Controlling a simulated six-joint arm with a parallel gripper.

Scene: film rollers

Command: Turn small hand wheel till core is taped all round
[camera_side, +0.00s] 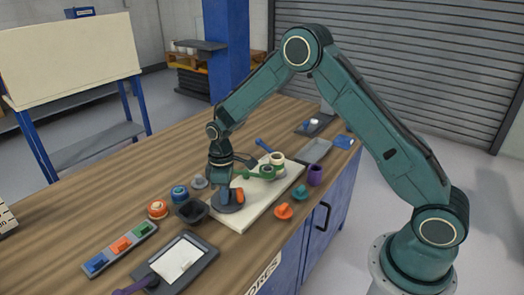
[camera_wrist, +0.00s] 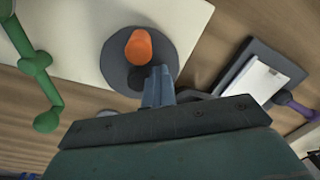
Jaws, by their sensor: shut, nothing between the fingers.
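A dark grey round disc with an orange knob, seemingly the small hand wheel (camera_side: 231,206), lies on a pale board (camera_side: 262,209). The wrist view shows the wheel (camera_wrist: 115,62) and its orange knob (camera_wrist: 138,47) from above. My gripper (camera_side: 226,194) is shut and empty, pointing down over the wheel beside the knob. In the wrist view its fingertips (camera_wrist: 158,78) overlap the wheel's near edge; I cannot tell whether they touch it. Two small pale-topped rollers (camera_side: 277,159) stand behind, by a green arm (camera_side: 255,175). The tape's coverage of the core is too small to tell.
A black cup (camera_side: 191,211), an orange roll (camera_side: 157,209) and a blue roll (camera_side: 179,193) stand left of the board. A tray with a white sheet (camera_side: 183,262) lies in front. Orange pieces (camera_side: 283,211) and a purple cup (camera_side: 315,175) are at right.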

